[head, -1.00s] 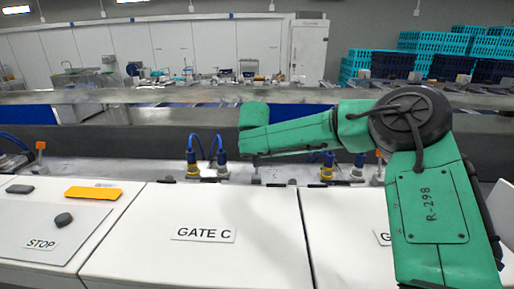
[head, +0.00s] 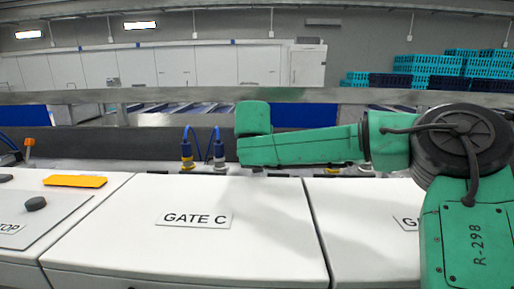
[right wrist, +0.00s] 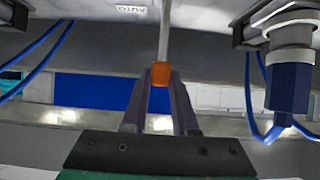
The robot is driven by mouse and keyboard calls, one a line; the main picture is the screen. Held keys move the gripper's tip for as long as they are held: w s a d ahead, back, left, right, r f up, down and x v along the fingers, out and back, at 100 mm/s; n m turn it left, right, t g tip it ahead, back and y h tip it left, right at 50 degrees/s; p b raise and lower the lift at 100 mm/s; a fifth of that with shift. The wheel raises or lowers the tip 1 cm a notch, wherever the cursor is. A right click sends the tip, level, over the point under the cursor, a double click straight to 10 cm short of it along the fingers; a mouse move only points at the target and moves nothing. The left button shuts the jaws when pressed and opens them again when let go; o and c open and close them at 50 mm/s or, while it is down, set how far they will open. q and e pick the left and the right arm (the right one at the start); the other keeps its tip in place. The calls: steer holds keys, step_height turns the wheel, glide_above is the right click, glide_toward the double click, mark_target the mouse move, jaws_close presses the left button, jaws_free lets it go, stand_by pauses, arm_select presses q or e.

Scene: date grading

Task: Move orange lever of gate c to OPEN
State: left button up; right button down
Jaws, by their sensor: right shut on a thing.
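The orange lever's tip (right wrist: 161,74) sits between the two dark fingers of my right gripper (right wrist: 161,88) in the right wrist view, and the gripper is shut on it. The lever's pale metal rod (right wrist: 165,35) runs from the tip toward the top of that picture. In the head view, my green right arm reaches left behind the white cover labelled GATE C (head: 194,219) and hides that lever and the gripper. My left gripper is in neither view.
Blue-and-yellow cable fittings (head: 187,155) stand left of the arm's end; a blue connector (right wrist: 289,87) is right of my gripper in the wrist view. An upside-down AUTO label (right wrist: 131,8) shows there. Another orange-tipped lever (head: 29,143) stands far left.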

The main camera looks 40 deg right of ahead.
steer(key=c, duration=0.7)
jaws_free()
steer(key=shift+w+d, duration=0.1)
steer(key=shift+w, duration=0.05)
steer(key=b+v, duration=0.4)
steer(key=v, duration=1)
steer(key=shift+s, duration=0.25)
